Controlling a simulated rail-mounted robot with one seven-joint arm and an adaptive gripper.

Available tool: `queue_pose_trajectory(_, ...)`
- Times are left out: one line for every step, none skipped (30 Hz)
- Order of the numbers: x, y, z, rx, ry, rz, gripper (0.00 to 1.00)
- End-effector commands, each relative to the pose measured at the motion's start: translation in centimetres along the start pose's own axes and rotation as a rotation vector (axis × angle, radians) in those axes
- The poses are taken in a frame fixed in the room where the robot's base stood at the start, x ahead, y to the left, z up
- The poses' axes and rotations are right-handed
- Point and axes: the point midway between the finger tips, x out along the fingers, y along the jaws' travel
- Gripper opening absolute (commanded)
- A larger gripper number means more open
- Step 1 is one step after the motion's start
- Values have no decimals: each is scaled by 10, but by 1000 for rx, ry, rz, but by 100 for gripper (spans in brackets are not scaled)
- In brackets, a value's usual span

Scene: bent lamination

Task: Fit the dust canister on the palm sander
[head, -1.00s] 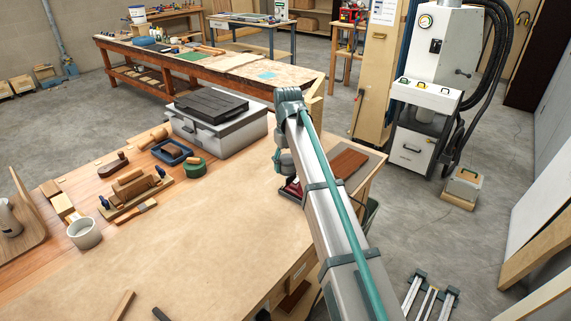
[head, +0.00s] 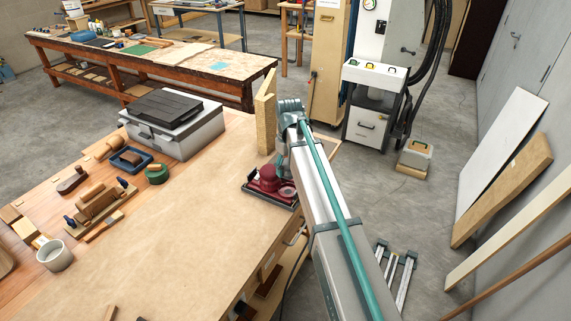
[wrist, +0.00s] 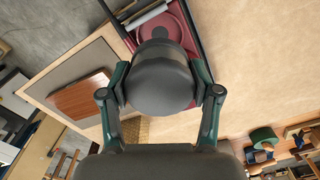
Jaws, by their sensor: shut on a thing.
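The palm sander (head: 268,184), dark red with a black base, rests on the bench near its right edge. It also shows at the top of the wrist view (wrist: 172,25). My gripper (wrist: 162,93) is shut on the dust canister (wrist: 160,78), a dark grey rounded cup held between its two green-jointed fingers. In the wrist view the canister overlaps the near part of the sander, so I cannot tell whether they touch. My arm hides the gripper and the canister in the head view.
A wooden upright (head: 266,112) stands just behind the sander. A brown board (wrist: 82,95) lies near the sander. The paper-covered bench middle is clear.

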Motion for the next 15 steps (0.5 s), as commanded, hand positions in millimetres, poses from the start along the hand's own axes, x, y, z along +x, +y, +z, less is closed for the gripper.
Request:
queue_pose_trajectory(2, 0, 0, -2, 0, 0, 40)
queue_pose_trajectory(3, 0, 0, -2, 0, 0, 40)
queue_pose_trajectory(4, 0, 0, -1, 0, 0, 40)
queue_pose_trajectory(5, 0, 0, -1, 0, 0, 40)
queue_pose_trajectory(7, 0, 0, -1, 0, 0, 40)
queue_pose_trajectory(9, 0, 0, -1, 0, 0, 40)
queue_pose_trajectory(10, 0, 0, -1, 0, 0, 40)
queue_pose_trajectory(12, 0, 0, -1, 0, 0, 40)
queue_pose_trajectory(15, 0, 0, -1, 0, 0, 40)
queue_pose_trajectory(17, 0, 0, -1, 0, 0, 40)
queue_pose_trajectory(19, 0, 0, -1, 0, 0, 40)
queue_pose_trajectory(22, 0, 0, -1, 0, 0, 40)
queue_pose_trajectory(24, 0, 0, -1, 0, 0, 40)
queue_pose_trajectory(26, 0, 0, -1, 0, 0, 40)
queue_pose_trajectory(29, 0, 0, -1, 0, 0, 40)
